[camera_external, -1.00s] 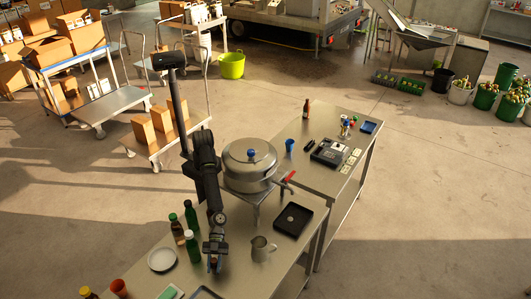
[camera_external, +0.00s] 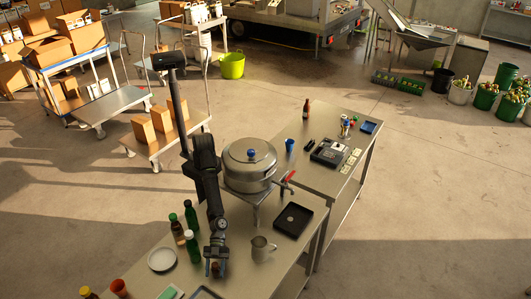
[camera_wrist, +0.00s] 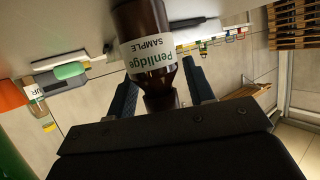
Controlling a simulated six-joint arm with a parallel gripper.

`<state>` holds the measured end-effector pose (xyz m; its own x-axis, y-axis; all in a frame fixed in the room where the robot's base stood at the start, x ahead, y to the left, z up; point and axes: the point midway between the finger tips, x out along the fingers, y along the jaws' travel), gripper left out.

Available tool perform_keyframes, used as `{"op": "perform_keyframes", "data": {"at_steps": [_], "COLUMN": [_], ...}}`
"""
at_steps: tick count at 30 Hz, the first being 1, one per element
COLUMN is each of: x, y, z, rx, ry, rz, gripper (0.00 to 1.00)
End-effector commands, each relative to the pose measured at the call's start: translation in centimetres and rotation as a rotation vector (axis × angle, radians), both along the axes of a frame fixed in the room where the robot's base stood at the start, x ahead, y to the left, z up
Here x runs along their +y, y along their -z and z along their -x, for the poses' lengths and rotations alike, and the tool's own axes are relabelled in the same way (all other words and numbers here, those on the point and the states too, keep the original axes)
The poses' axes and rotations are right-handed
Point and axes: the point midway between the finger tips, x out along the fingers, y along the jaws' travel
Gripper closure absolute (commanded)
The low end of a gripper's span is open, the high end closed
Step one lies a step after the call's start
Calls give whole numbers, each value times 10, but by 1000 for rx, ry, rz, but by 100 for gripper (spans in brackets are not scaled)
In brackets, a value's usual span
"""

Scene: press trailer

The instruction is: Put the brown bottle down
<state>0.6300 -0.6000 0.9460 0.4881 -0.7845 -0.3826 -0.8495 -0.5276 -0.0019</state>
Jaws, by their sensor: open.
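The brown bottle (camera_wrist: 143,20) has a pale label reading "Penlidge SAMPLE". In the wrist view its neck lies between the two blue fingers of my gripper (camera_wrist: 162,92). The fingers are open, with a visible gap on the right side of the neck. The bottle's base is cut off by the top edge of that view, so its contact with the table cannot be seen there. In the external view my gripper (camera_external: 216,266) is low over the front table, and the bottle is mostly hidden by it.
Green-glass bottles (camera_external: 192,245) and a darker bottle (camera_external: 178,231) stand left of my gripper, near a white plate (camera_external: 162,259). A metal jug (camera_external: 262,249) stands close on the right, with a black tray (camera_external: 293,220) beyond. A large pot (camera_external: 249,168) stands behind.

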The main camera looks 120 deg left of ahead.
Motion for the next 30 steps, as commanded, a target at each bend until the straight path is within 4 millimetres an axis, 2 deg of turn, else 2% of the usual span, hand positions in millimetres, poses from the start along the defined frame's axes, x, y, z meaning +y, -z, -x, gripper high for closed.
{"op": "perform_keyframes", "data": {"at_steps": [5, 19, 30], "x": [3, 52, 59], "y": [-5, -29, -32], "z": [2, 32, 37], "rx": [1, 0, 0], "ry": [0, -1, 1], "rz": [0, 0, 0], "gripper": [52, 52, 52]}}
